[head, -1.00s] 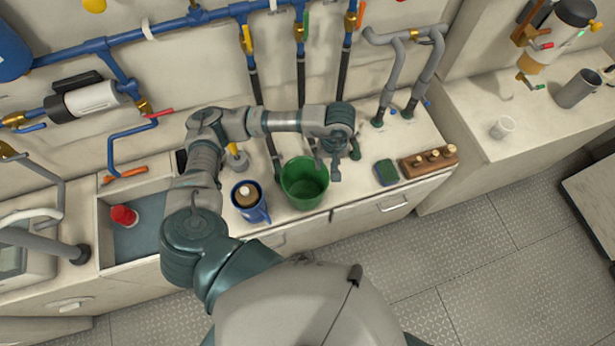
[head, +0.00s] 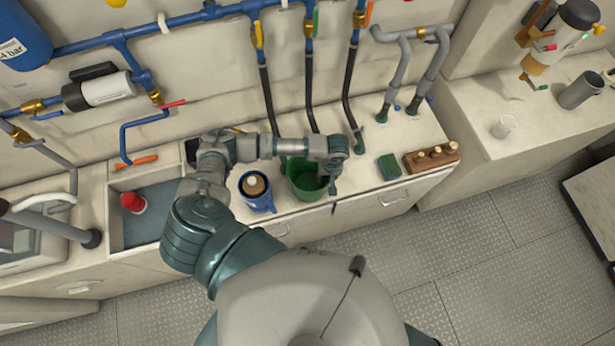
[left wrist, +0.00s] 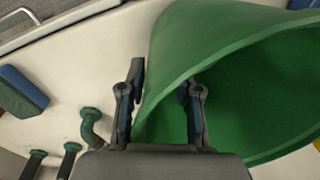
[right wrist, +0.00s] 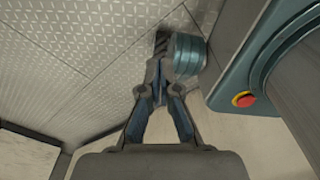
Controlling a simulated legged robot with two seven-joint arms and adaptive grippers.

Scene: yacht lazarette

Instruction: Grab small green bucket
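The small green bucket (head: 303,185) stands upright on the counter near its front edge, right of a blue mug (head: 257,193). My left gripper (head: 332,183) is at the bucket's right rim, pointing down. In the left wrist view the bucket (left wrist: 260,85) fills the right side. There the left gripper (left wrist: 162,92) is open, with one finger outside the bucket wall and the other over its inside. The rim passes between them, and I see gaps beside it. My right gripper (right wrist: 160,85) shows only in the right wrist view, with its fingers together and empty, above the floor.
A green and blue sponge (head: 389,167) and a wooden block with pegs (head: 431,157) lie to the right on the counter. Black hoses (head: 312,95) come down behind the bucket. A sink (head: 150,222) with a red-topped item is at left.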

